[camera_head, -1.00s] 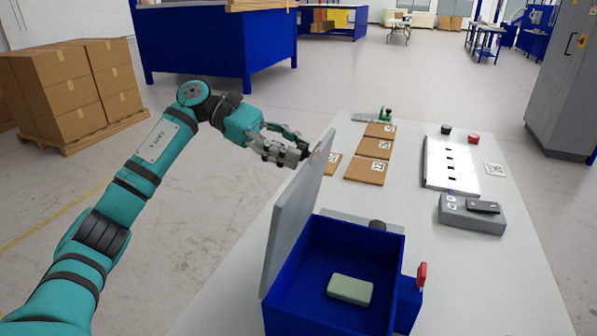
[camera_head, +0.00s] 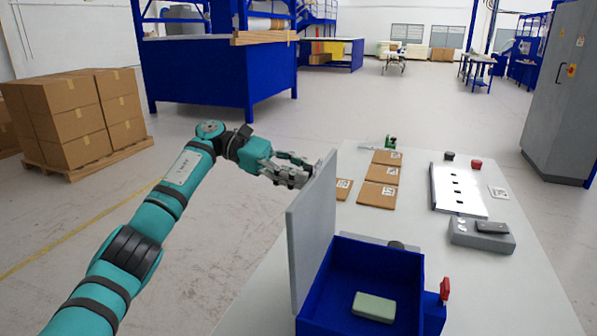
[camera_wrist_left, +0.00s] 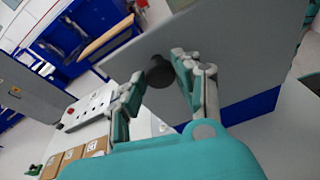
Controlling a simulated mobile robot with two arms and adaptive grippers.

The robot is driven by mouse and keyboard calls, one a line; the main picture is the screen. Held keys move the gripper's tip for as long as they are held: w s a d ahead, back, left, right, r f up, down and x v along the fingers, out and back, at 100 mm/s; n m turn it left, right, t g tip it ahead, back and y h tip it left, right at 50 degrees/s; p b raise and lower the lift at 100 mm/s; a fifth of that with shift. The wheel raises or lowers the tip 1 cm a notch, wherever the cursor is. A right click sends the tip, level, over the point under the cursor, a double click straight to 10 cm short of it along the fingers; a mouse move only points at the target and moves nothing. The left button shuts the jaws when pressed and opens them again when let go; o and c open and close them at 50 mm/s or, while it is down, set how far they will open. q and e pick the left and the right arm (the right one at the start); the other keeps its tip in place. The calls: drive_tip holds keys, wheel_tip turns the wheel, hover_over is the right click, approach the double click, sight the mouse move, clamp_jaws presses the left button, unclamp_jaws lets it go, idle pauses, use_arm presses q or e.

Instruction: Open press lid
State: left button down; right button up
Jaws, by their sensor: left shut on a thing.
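The press is a blue open-topped box (camera_head: 345,262) at the table's near end. Its grey lid (camera_head: 312,235) stands raised, roughly upright, along the box's left side. A pale green foam block (camera_head: 374,307) lies inside the box. My left gripper (camera_head: 303,176) is at the lid's upper outer side, its fingertips partly hidden behind the lid edge. In the left wrist view, my left gripper (camera_wrist_left: 160,72) has its fingers closed around a dark round knob (camera_wrist_left: 158,77) on the grey lid (camera_wrist_left: 225,50). My right gripper is in neither view.
A red latch (camera_head: 445,288) is on the box's right side. Brown cards (camera_head: 378,195), a white panel (camera_head: 457,190) and a grey device (camera_head: 481,234) lie farther back on the table (camera_head: 500,270). Stacked cartons (camera_head: 75,115) stand on the floor at left.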

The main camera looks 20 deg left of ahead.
use_arm(q)
drive_tip(key=shift+s+f, duration=0.1)
drive_tip(key=shift+f, duration=0.55)
drive_tip(key=c, duration=1)
unclamp_jaws()
drive_tip(key=shift+c, duration=0.2)
drive_tip(key=shift+o, duration=0.5)
drive_tip(key=shift+r, duration=0.2)
drive_tip(key=v, duration=0.7)
drive_tip(key=shift+a, duration=0.2)
drive_tip(key=shift+r, duration=0.1)
